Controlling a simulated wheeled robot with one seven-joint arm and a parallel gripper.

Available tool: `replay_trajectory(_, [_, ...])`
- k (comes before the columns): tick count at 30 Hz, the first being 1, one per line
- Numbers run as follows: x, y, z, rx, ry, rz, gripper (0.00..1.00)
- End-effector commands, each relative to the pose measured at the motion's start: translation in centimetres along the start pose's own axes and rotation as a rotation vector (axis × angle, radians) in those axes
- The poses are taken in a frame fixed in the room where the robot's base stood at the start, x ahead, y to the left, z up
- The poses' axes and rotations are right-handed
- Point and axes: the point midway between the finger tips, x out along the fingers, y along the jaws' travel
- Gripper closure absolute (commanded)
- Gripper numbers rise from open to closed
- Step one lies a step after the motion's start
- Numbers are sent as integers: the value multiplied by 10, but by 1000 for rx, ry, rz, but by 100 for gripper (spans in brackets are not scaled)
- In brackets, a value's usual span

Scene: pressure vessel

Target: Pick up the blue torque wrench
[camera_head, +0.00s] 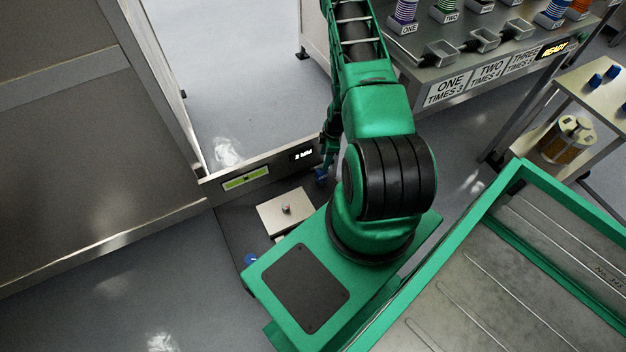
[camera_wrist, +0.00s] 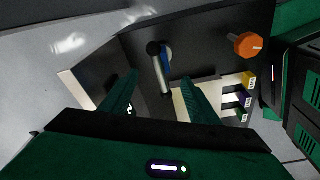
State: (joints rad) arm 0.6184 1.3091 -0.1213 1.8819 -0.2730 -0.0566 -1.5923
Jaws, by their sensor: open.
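In the wrist view, a tool with a dark round head, a pale shaft and a blue part, which looks like the blue torque wrench (camera_wrist: 162,72), stands over a dark surface. My gripper (camera_wrist: 160,79) is open, with its green fingers on either side of the tool's line of sight. I see no contact, and the distance between them is hard to tell. In the head view, my gripper (camera_head: 327,160) hangs low behind my arm and is partly hidden. A small blue thing (camera_head: 320,176) shows just below it; I cannot tell whether this is the wrench.
An orange knob-like piece (camera_wrist: 245,44) stands right of the tool. Pale blocks with yellow, purple and green ends (camera_wrist: 238,100) lie below it. A pale plate with a button (camera_head: 283,213) lies on the dark deck. A steel table (camera_head: 440,75) stands behind; a large steel wall is left.

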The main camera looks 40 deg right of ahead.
Motion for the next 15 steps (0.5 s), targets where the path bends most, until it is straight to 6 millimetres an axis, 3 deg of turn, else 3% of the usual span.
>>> replay_trajectory(7, [36, -1, 2, 4, 2, -1, 45])
replay_trajectory(15, [53, -1, 3, 6, 1, -1, 45])
